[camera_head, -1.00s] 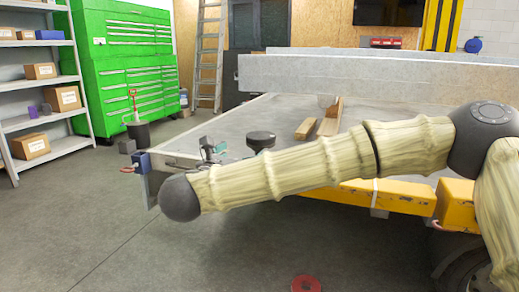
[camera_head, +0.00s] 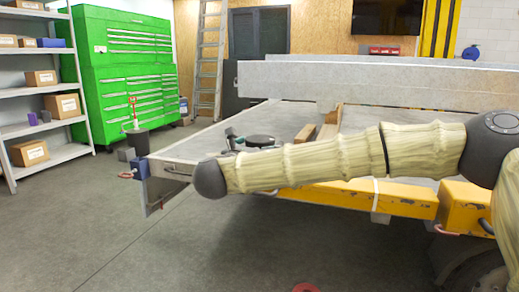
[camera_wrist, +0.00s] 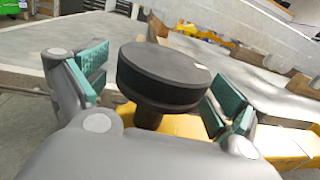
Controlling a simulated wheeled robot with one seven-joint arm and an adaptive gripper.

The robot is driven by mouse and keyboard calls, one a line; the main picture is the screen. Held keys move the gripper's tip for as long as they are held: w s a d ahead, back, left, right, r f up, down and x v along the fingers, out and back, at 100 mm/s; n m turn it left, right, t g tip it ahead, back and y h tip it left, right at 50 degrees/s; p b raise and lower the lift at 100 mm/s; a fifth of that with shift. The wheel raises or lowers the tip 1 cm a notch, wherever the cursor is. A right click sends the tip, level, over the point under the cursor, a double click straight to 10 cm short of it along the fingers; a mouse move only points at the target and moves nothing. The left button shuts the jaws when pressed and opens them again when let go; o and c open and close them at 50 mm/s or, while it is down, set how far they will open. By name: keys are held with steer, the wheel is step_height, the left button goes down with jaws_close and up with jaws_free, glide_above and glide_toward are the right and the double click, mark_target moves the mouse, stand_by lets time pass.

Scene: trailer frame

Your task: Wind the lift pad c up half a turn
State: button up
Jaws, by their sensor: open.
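A black round pad on a thick dark stem, which looks like the lift pad (camera_wrist: 165,72), stands upright in the middle of the wrist view. No letter on it can be read. In the head view the pad (camera_head: 260,140) shows just above my forearm, near the grey trailer frame. My gripper (camera_wrist: 158,92) is open, with one teal-lined finger to each side of the pad and a visible gap on both sides. In the head view my gripper (camera_head: 235,142) is at the pad's left, partly hidden behind my arm.
The grey trailer frame (camera_head: 205,140) spreads behind the pad, with a raised beam (camera_head: 380,85). Wooden blocks (camera_head: 305,134) lie right of the pad. A yellow beam (camera_head: 350,198) runs below my arm. A red disc (camera_head: 305,288) lies at the bottom.

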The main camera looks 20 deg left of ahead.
steer(key=shift+c, duration=0.5)
steer(key=c, duration=0.9)
steer(key=shift+c, duration=0.2)
steer(key=shift+y, duration=0.3)
